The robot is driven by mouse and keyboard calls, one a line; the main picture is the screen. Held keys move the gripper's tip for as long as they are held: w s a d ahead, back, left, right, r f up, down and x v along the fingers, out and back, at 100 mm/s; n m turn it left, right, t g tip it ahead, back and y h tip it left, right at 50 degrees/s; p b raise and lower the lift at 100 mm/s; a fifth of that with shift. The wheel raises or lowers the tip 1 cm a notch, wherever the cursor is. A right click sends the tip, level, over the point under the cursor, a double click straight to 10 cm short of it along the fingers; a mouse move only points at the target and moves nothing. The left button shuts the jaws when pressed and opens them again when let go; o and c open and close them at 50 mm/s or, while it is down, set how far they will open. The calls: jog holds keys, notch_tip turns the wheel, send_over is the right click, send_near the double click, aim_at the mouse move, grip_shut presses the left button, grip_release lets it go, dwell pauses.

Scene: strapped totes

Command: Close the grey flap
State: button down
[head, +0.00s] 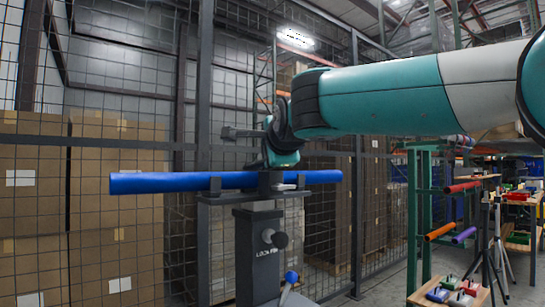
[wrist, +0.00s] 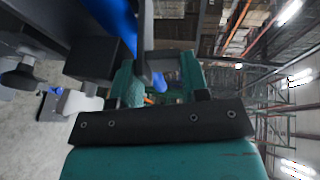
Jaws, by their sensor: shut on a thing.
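A blue tube (head: 180,182) lies level across a dark grey stand (head: 258,245) marked LOCK PIN. My gripper (head: 281,160) is over the middle of the tube, beside the dark grey clamp block (head: 270,182) there. In the wrist view, my gripper (wrist: 153,82) is shut on a narrow dark grey piece (wrist: 146,45), which appears to be the grey flap. Its hinge and far end are hidden, so I cannot tell how far it stands open. The blue tube (wrist: 60,20) and a dark block (wrist: 94,56) show beside it.
A round knob (head: 280,240) juts from the stand. A wire mesh fence (head: 90,170) is behind, with stacked cartons (head: 118,200) beyond. At right are a green rack with coloured tubes (head: 440,231), a tripod (head: 492,250) and a low table (head: 425,297).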

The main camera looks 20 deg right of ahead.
jog(key=shift+f, duration=0.4)
jog(key=c, duration=0.8)
grip_release()
